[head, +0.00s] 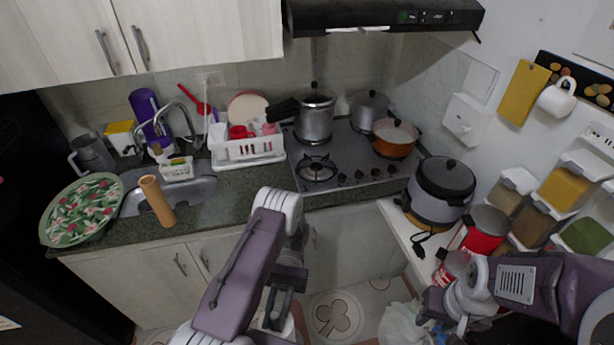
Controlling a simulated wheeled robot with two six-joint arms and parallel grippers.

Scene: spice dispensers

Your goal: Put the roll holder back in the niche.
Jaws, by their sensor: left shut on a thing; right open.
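My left arm comes in from the bottom and bends down in front of the lower cabinets. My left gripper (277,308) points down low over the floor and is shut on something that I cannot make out. My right gripper (452,303) is open at the lower right, near a red-lidded jar. I cannot identify the roll holder or the niche for certain. A white box (465,118) is fixed to the right wall. A plain brown cylinder (156,200) stands tilted in the picture at the counter's front edge.
White spice dispensers (565,188) hang on the right wall. A rice cooker (442,187) and a red canister (486,229) stand on a narrow white ledge. Pots stand on the stove (345,172). A dish rack (247,148) and a floral tray (83,212) are on the counter.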

